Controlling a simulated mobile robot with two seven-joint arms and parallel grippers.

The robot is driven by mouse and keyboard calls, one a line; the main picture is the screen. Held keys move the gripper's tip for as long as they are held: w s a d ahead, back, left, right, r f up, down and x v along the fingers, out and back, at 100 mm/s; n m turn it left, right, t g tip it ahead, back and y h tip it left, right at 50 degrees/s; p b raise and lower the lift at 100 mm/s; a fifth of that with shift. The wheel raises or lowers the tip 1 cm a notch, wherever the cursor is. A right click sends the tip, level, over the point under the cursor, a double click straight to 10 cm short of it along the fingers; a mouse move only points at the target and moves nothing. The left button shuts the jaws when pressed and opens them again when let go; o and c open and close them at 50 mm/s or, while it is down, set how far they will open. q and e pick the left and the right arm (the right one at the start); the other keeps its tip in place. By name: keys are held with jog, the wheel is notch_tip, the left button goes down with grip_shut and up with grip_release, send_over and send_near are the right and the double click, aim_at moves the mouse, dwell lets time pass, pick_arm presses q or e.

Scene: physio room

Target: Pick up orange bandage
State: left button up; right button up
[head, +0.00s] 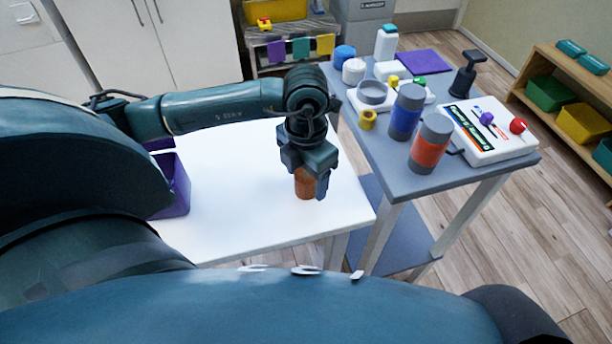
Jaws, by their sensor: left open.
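The orange bandage (304,186) is a small upright roll on the white table (235,215), near its right edge. My left gripper (308,186) points down over it, with its fingers open. One finger stands in front of the bandage's right side and hides part of it. The gripper body hides the bandage's top. I cannot tell whether either finger touches it. My right gripper is not in view.
A purple bin (176,188) stands at the white table's left. A grey table (408,182) at the right carries a blue jar (406,113), an orange jar (429,145), a device (487,140) and several small items. The white table's front is clear.

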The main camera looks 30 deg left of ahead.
pick_arm(q)
jog(key=shift+c, duration=0.3)
jog(key=c, duration=1)
